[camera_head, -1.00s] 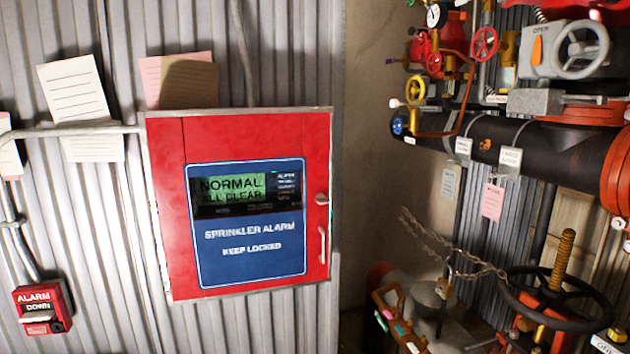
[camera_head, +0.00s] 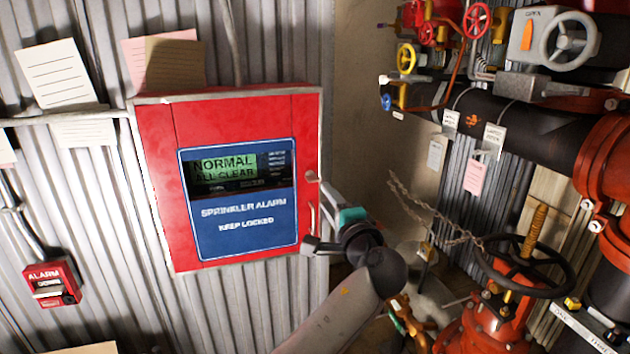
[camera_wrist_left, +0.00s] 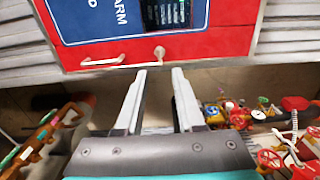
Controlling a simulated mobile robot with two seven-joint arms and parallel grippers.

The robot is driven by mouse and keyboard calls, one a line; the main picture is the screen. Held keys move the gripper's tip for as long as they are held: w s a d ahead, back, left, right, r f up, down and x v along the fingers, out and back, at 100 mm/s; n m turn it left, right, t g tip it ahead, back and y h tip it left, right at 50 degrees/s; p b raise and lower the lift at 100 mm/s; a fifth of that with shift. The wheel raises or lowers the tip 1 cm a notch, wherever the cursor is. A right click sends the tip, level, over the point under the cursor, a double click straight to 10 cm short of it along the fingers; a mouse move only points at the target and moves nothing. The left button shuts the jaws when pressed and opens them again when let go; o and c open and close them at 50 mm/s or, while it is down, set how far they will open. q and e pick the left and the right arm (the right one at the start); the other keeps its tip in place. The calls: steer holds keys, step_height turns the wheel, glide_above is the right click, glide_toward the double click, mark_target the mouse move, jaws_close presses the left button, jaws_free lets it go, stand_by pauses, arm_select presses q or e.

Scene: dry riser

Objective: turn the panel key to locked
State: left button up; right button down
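The red alarm panel (camera_head: 225,110) hangs on the corrugated wall, and its display reads "NORMAL ALL CLEAR". The small silver panel key (camera_head: 311,177) sits at its right edge, above a pale pull handle (camera_head: 313,218). In the left wrist view the key (camera_wrist_left: 159,52) lies just ahead of my fingertips, between their lines, with the handle (camera_wrist_left: 103,61) to its left. My left gripper (camera_head: 314,213) is open in front of the panel's right edge. The left wrist view shows its two fingers (camera_wrist_left: 160,72) apart and empty, not around the key. My right gripper is out of view.
Pipework with valve wheels (camera_head: 562,42) fills the right side. A chain (camera_head: 430,210) and a large dark handwheel (camera_head: 525,265) are at lower right. A red alarm box (camera_head: 52,283) is at lower left. Paper notes (camera_head: 60,75) hang on the wall.

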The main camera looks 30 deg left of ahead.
mark_target(309, 177)
arm_select(q)
steer(key=x, duration=0.9)
jaws_close()
stand_by(0.4)
